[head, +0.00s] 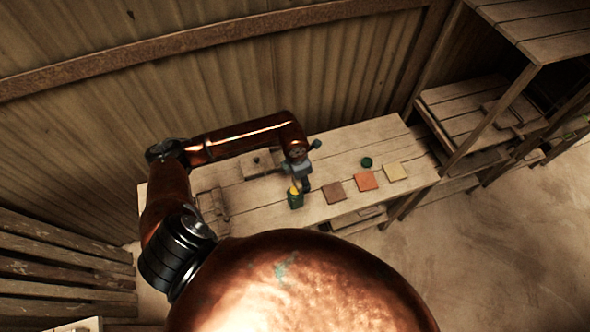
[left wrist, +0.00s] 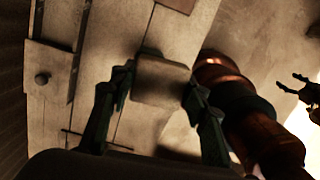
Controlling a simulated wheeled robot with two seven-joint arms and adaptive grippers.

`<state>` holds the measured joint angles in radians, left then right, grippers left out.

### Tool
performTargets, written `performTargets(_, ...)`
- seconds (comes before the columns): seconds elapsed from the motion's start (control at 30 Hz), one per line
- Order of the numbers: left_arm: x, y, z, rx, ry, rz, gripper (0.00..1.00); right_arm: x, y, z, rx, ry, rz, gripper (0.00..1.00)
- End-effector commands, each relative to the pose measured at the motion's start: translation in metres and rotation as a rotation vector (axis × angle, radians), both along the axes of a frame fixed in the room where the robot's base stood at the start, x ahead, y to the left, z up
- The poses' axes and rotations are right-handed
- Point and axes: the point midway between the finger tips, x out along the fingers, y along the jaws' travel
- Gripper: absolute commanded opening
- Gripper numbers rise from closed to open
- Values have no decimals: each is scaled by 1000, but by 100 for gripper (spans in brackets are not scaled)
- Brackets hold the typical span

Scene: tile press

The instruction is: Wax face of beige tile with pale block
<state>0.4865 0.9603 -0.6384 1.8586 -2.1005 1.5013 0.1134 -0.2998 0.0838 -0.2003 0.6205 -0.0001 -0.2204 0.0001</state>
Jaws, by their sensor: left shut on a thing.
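The beige tile (head: 396,172) lies flat on the bench at the right end of a row of tiles. My left gripper (head: 296,196) is over the bench, left of that row and well apart from the beige tile. In the left wrist view its dark green fingers (left wrist: 163,92) are shut on the sides of a pale block (left wrist: 162,80). In the head view a finger hides most of the block; a small yellowish patch shows there. My right gripper (left wrist: 298,86) shows at the right edge of the left wrist view, fingers apart and empty.
A brown tile (head: 334,192) and an orange tile (head: 366,181) lie left of the beige one. A small dark green round object (head: 367,162) stands behind them. A knobbed plate (head: 262,164) lies at the back. Wooden shelves (head: 480,110) stand at right.

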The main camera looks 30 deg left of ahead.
Motion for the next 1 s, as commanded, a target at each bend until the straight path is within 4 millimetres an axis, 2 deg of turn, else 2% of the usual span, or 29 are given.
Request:
performTargets(0.03,-2,3,9,-1,2,111,23,1,0,17,0,-1,0,64)
performTargets(0.1,-2,8,10,-1,2,269,23,1,0,28,0,-2,0,64)
performTargets(0.23,-4,15,10,0,2,501,23,1,0,43,0,-2,-1,64)
performTargets(0.4,-6,22,8,0,2,670,23,1,2,51,3,-3,-2,64)
performTargets(0.67,-6,23,-3,-1,1,705,23,2,7,45,8,-3,-3,64)
performTargets(1.0,-6,23,-36,0,2,703,23,1,7,27,8,-2,-3,64)
